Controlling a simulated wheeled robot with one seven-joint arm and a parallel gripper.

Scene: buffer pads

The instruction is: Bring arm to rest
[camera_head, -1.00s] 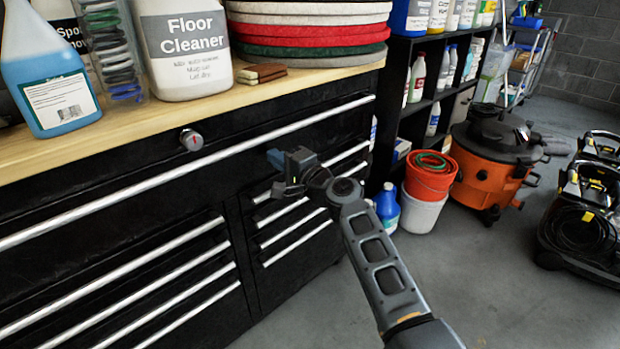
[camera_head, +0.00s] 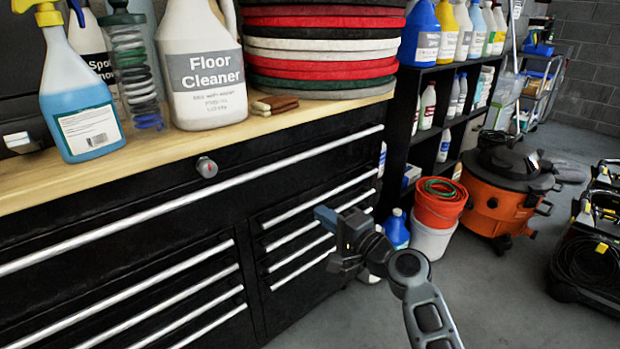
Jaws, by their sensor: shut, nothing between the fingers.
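My gripper (camera_head: 328,217) is at the end of my arm, in front of the right-hand drawers of the black tool cabinet (camera_head: 255,290). It points left and is shut, with nothing held. It is below the wooden worktop (camera_head: 215,137) and appears apart from the drawer handles, though the exact gap cannot be told. My arm (camera_head: 428,310) comes up from the bottom right of the picture.
On the worktop stand a floor cleaner jug (camera_head: 205,75), a blue spray bottle (camera_head: 82,105) and stacked buffer pads (camera_head: 320,45). Red and white buckets (camera_head: 438,208) and an orange vacuum (camera_head: 495,205) stand on the floor at right. Floor (camera_head: 500,300) in front of them is clear.

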